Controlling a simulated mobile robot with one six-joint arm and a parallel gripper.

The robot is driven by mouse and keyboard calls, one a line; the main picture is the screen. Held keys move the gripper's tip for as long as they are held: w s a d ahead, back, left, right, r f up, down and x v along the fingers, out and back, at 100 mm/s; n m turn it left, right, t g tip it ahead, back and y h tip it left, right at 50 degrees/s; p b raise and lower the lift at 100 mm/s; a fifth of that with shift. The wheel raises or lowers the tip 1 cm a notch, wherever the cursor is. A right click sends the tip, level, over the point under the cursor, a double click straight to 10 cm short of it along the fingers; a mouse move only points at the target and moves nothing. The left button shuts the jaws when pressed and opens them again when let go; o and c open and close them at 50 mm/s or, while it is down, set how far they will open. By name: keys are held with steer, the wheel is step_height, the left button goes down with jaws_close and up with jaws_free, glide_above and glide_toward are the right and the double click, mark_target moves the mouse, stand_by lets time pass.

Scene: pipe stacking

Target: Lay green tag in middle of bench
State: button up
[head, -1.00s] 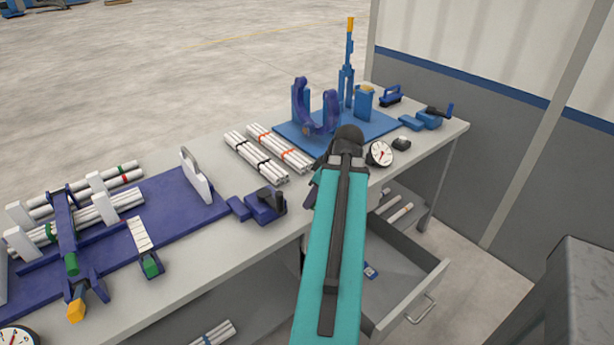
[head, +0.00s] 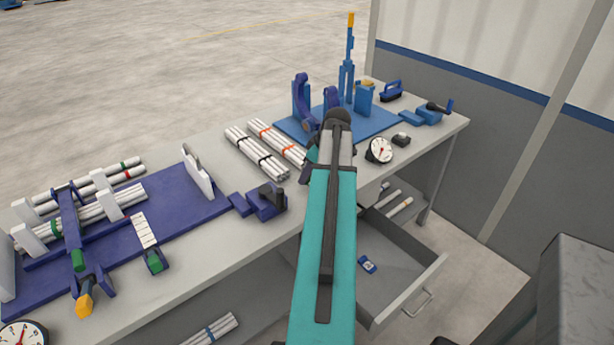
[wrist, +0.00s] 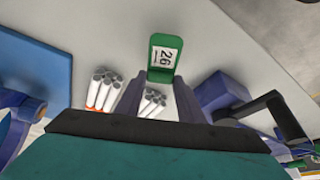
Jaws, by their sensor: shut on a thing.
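The green tag (wrist: 165,58) has a white label reading 26. In the wrist view it sits at the tips of my gripper (wrist: 158,84), which is shut on it. Below it in that view is the pale bench top, which also shows in the head view (head: 215,240). How high the tag is above the bench is hard to tell. In the head view my teal arm reaches over the front edge of the bench, and its end hides the gripper and the tag.
White pipe bundles (head: 257,153) lie behind my gripper. A purple clamp (head: 266,201) stands to the left, with a purple pipe rack (head: 175,215) beyond it. A blue fixture plate (head: 375,128) and a gauge (head: 379,150) are to the right. An open drawer (head: 400,268) juts out below.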

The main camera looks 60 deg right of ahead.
steer(key=shift+w+d+f, duration=0.1)
steer(key=shift+w+d, duration=0.75)
steer(key=shift+d, duration=0.1)
steer(key=shift+f+p, duration=0.75)
steer(key=shift+f, duration=1.05)
steer(key=shift+f, duration=0.15)
steer(key=o, duration=1)
steer(key=shift+b+v, duration=0.95)
steer(key=shift+v, duration=5.25)
